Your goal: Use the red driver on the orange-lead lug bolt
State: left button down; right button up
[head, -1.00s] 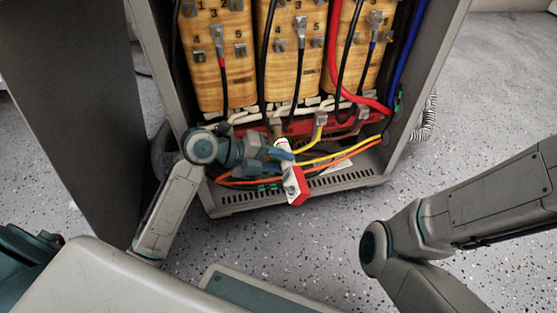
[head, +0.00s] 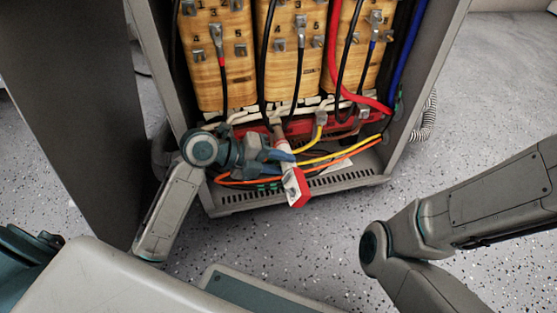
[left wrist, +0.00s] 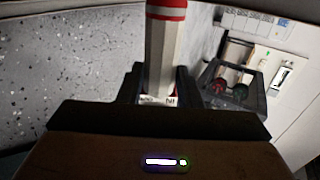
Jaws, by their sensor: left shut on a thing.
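The red driver (head: 296,187) has a white body with a red end and shows in the lower middle of the cabinet in the head view. My left gripper (head: 285,156) is shut on its body. The driver's red end points down toward the cabinet's front lip and its other end points up at the red bar. In the left wrist view the driver (left wrist: 165,45) stands between the two fingers. The orange lead (head: 340,158) runs along the cabinet floor. Its lug bolt is hard to make out behind the driver and gripper. My right gripper is out of view.
The open grey cabinet (head: 430,70) holds wooden-looking coil blocks (head: 220,75) with black leads. A red bar (head: 340,128) crosses below them, with a yellow lead (head: 310,142) beside the driver. The cabinet's slotted front lip (head: 350,178) lies below.

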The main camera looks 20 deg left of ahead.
aim_at(286, 177)
pick_arm(q)
jog(key=shift+s+d, duration=0.6)
jog(key=shift+s, duration=0.25)
jog(key=shift+s+d, duration=0.55)
jog(key=shift+s, duration=0.25)
